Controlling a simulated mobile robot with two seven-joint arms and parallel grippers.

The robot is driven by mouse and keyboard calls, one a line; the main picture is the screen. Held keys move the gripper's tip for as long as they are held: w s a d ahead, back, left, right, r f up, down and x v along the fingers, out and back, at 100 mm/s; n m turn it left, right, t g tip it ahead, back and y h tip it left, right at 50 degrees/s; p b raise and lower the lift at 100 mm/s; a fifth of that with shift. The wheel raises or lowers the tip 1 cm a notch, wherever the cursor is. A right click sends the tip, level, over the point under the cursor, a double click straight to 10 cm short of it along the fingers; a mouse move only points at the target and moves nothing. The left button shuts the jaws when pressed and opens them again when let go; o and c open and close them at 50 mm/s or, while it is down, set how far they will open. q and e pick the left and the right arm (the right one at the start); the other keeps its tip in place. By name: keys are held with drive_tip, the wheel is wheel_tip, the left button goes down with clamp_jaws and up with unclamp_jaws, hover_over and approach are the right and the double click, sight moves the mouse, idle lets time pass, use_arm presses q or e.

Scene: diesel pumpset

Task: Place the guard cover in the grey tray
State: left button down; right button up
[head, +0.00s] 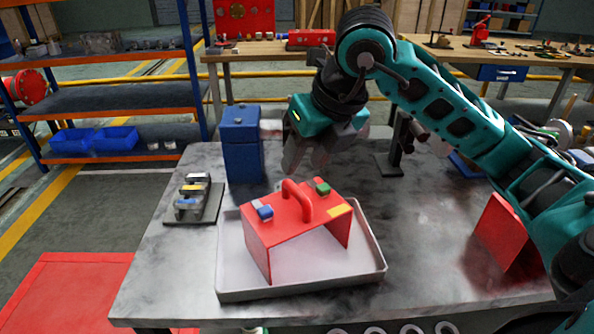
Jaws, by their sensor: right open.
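The red guard cover (283,222), an arched shell with a handle on top, stands upright inside the grey tray (300,291) on the metal table. A blue and a green piece sit on its top, and a yellow label shows at its right. My right gripper (305,165) is open above and behind the cover's handle, apart from it, with its fingers pointing down and left. Nothing shows between its fingers. My left gripper is not in view.
A blue box (242,145) stands behind the tray, and a small block rack (194,200) is to its left. A dark stand (393,160) is at the back right. A red panel (502,232) is at right, near my right arm.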

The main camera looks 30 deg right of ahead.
drive_tip(key=v, duration=0.5)
drive_tip(key=shift+s+r+p, duration=0.1)
drive_tip(key=shift+r+p, duration=0.1)
drive_tip(key=shift+p, duration=0.1)
